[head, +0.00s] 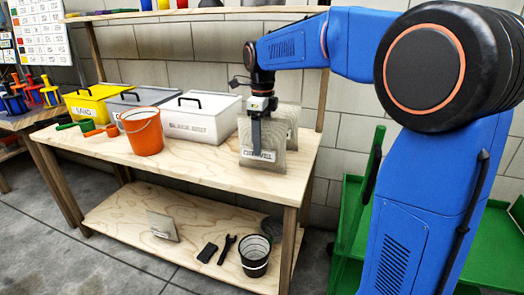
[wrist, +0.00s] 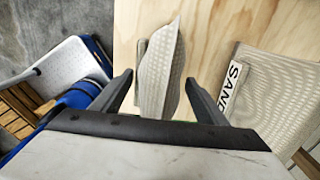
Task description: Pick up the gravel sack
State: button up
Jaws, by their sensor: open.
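The gravel sack (head: 262,170) is a beige woven bag standing upright near the right end of the wooden workbench, its white label partly covered by a finger. My gripper (head: 257,135) points down over it from above. In the wrist view, the gravel sack (wrist: 162,72) is seen nearly edge-on between the two fingers of my gripper (wrist: 160,88). The fingers are apart, one on each side, with visible gaps to the sack.
A similar sack labelled SAND (wrist: 255,90) stands close beside the right finger; it shows behind the gravel sack in the head view (head: 291,113). A white box (head: 203,120), grey box (head: 118,101), yellow box (head: 90,102) and orange bucket (head: 143,132) stand left. The bench front (head: 185,172) is clear.

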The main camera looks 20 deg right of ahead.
jog(key=shift+f, duration=1.05)
grip_shut()
jog(key=shift+r, duration=0.15)
